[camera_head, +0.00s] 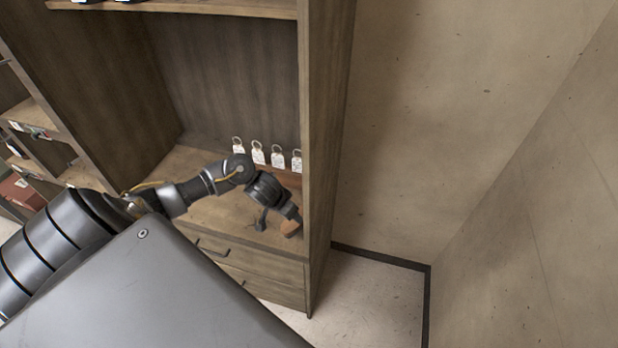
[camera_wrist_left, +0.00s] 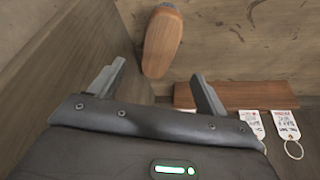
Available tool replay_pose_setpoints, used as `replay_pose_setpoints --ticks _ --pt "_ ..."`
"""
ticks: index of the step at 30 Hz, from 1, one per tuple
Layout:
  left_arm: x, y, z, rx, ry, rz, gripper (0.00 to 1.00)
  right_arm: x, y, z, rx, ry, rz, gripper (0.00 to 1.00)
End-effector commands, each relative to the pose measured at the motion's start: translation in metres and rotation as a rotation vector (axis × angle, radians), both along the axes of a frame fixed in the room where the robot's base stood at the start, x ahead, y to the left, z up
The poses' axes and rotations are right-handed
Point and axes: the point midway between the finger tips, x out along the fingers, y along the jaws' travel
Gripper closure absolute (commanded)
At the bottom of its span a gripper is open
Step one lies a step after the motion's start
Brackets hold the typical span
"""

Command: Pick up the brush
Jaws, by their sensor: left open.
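The brush (camera_head: 290,228) shows as a small brown wooden shape on the cabinet shelf, by the right side panel. In the left wrist view its rounded wooden back (camera_wrist_left: 162,42) lies just beyond the fingertips, roughly in line with the gap between them. My left gripper (camera_head: 278,222) reaches into the shelf space from the left and is over the shelf near the brush. In the left wrist view the gripper (camera_wrist_left: 158,70) has its two fingers spread with nothing between them. My right gripper is not in view.
A wooden strip (camera_wrist_left: 240,95) with several white key tags (camera_head: 258,155) is at the back of the shelf. The cabinet's right side panel (camera_head: 325,130) stands close to the gripper. Drawers (camera_head: 250,275) are below the shelf; the left part of the shelf is clear.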

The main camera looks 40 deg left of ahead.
Motion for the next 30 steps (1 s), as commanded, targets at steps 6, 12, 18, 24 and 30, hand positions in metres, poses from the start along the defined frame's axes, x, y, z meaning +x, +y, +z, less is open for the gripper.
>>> replay_pose_setpoints --ticks 6,12,18,24,30 --pt "0.007 -0.006 -0.007 -0.001 0.003 -0.013 0.24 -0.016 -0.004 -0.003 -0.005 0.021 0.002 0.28" --pt "0.022 -0.011 -0.036 -0.002 0.004 -0.019 0.24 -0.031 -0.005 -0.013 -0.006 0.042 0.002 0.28" --pt "0.029 -0.01 -0.052 0.0 0.002 -0.02 0.24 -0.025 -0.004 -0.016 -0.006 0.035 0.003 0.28" --pt "0.03 -0.01 -0.056 -0.001 0.002 -0.017 0.24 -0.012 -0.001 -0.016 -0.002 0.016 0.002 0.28" --pt "0.042 -0.01 -0.083 0.0 0.003 -0.015 0.24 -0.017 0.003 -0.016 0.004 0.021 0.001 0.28"
